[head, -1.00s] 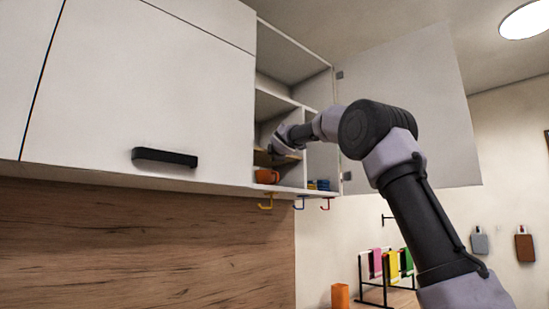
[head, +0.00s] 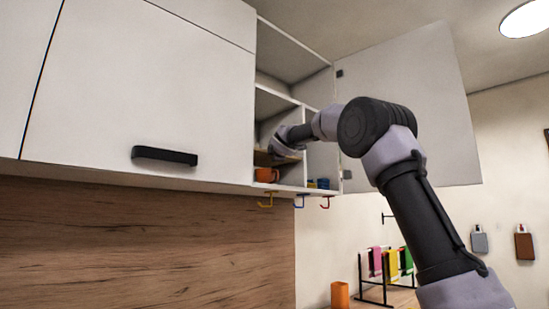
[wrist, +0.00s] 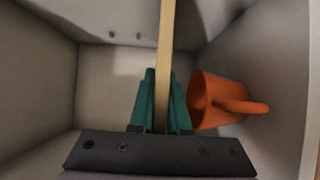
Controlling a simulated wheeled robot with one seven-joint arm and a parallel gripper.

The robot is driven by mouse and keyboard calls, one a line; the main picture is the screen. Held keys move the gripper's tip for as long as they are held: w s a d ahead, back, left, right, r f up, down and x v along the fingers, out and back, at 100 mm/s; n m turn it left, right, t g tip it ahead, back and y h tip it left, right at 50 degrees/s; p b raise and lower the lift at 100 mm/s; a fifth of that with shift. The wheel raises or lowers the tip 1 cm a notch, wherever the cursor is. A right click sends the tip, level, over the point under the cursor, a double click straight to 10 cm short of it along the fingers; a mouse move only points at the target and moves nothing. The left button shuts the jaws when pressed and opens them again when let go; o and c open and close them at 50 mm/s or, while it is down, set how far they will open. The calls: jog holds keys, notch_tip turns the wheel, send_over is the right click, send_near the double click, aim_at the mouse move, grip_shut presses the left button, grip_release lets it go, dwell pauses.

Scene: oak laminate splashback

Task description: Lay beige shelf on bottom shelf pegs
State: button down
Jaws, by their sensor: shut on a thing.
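The beige shelf (wrist: 166,60) is held edge-on between the teal fingers of my gripper (wrist: 162,105) in the wrist view. The gripper is shut on it. In the head view my gripper (head: 284,145) reaches inside the open cabinet, and the shelf (head: 264,158) shows as a thin tan board just above an orange mug (head: 266,175). The wrist view shows a pair of small marks (wrist: 124,35) on the pale compartment wall; I cannot tell whether these are pegs. Whether the shelf rests on any peg is hidden.
The orange mug (wrist: 215,100) is close beside the fingers in the wrist view. A blue item (head: 322,184) stands in the neighbouring compartment. The open cabinet door (head: 410,110) is behind my arm. Coloured hooks (head: 299,202) hang below the cabinet.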

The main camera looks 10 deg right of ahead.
dwell(0.3)
jog(key=c, duration=0.8)
grip_release()
jog(key=shift+f, duration=0.1)
jog(key=s, duration=1.1)
jog(key=s+d+f+m+g+h, duration=0.3)
jog(key=s+d+f+m+g, duration=0.2)
jog(key=s+d+f+m, duration=0.85)
jog(key=s+f+m+g+y, duration=0.4)
jog(key=s+f+m, duration=0.5)
jog(key=s+f, duration=1.2)
jog(key=s+g, duration=0.2)
jog(key=s, duration=0.2)
jog(key=shift+s+a+f, duration=0.25)
jog(key=shift+a+f, duration=0.05)
jog(key=shift+a, duration=0.1)
